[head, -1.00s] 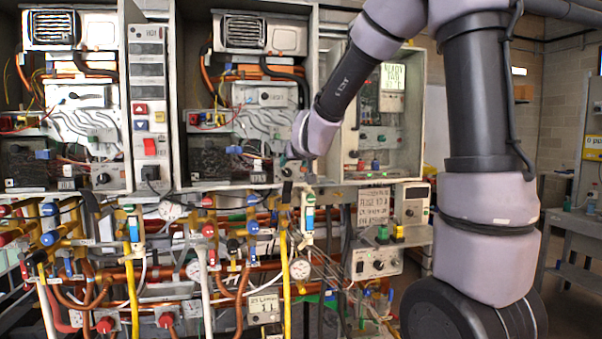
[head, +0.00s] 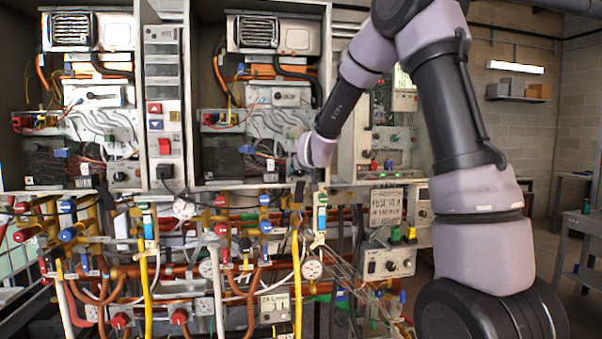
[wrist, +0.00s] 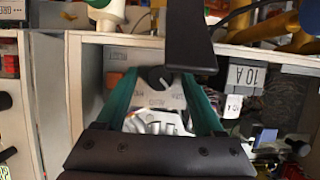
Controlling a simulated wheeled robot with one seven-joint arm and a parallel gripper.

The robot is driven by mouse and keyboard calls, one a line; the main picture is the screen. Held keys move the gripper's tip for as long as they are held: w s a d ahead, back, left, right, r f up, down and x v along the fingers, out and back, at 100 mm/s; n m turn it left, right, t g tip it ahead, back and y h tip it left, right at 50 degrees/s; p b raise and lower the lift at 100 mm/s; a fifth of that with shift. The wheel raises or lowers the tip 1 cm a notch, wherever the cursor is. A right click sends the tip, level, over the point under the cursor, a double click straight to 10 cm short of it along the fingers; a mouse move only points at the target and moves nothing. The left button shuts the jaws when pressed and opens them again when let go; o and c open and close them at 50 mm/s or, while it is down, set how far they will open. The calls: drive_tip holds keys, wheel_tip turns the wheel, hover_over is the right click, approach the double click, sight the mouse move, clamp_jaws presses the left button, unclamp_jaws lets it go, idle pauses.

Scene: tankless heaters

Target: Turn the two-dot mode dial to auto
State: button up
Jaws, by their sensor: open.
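In the wrist view, a dark round dial (wrist: 156,77) sits on a pale plate with small lettering. Any dots marking it are too small to read. My gripper (wrist: 160,84) is open, its two teal fingers reaching to either side of the dial; I cannot tell whether they touch it. A dark bar in front covers part of the view right of the dial. In the head view my wrist is at the lower right of the right-hand heater (head: 265,95) and hides the gripper and this dial. Another dark dial (head: 120,177) shows on the left-hand heater.
A narrow switch panel (head: 163,90) stands between the heaters. Pipes and coloured valves crowd the space below. A grey control box (head: 389,263) is at lower right.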

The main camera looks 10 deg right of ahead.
clamp_jaws()
drive_tip(key=shift+d, duration=0.1)
drive_tip(key=m+y, duration=0.2)
drive_tip(key=shift+d+f+m, duration=0.1)
drive_tip(key=shift+d+m, duration=0.1)
drive_tip(key=shift+m, duration=0.1)
drive_tip(key=m+y, duration=0.2)
drive_tip(key=m, duration=0.1)
drive_tip(key=shift+t, duration=0.3)
drive_tip(key=shift+m, duration=0.3)
unclamp_jaws()
